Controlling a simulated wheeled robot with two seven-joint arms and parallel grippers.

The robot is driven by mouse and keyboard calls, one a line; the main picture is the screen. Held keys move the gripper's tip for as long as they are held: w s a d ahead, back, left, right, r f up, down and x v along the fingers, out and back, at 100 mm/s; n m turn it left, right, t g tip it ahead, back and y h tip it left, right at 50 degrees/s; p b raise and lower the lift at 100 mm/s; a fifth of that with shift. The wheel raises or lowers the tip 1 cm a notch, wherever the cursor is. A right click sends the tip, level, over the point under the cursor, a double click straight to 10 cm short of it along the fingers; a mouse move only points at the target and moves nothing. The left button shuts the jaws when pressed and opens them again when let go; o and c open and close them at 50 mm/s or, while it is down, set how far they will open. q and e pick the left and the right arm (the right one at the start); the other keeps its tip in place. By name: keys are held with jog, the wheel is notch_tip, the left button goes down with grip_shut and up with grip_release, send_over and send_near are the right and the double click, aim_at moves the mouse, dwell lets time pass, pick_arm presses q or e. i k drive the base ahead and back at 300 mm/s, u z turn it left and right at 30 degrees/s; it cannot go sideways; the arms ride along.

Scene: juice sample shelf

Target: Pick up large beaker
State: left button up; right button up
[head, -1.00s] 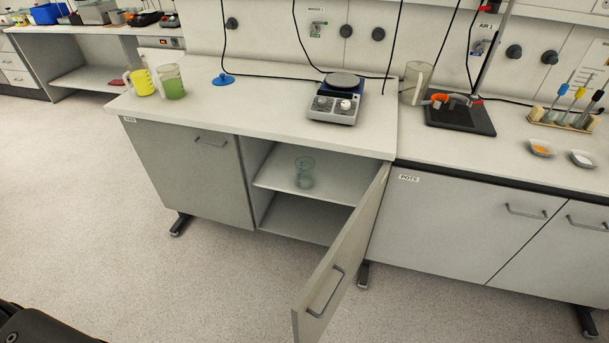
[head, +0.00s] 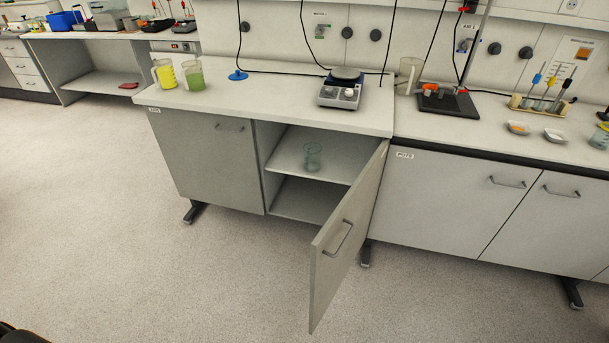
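A clear glass beaker (head: 313,157) stands upright on the upper shelf inside the open cabinet (head: 291,150). It looks empty. Two jug-like vessels stand at the left of the bench top, one with yellow liquid (head: 165,74) and one with green liquid (head: 193,76). A large empty clear vessel (head: 409,76) stands right of the hot plate. Another clear beaker (head: 600,137) is cut off at the right edge. Neither of my grippers is in view.
The cabinet door (head: 345,235) stands open, jutting out over the floor. Two small dishes (head: 518,128) (head: 555,136) and a rack (head: 543,103) are at right. The floor (head: 150,270) in front is clear.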

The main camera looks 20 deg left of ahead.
aim_at(312, 151)
jog(key=k, duration=0.6)
jog(key=z, duration=0.75)
jog(key=i, duration=0.8)
jog(key=z, duration=0.6)
jog(key=i, duration=1)
jog(key=u, duration=1)
jog(key=i, duration=0.7)
jog(key=u, duration=0.8)
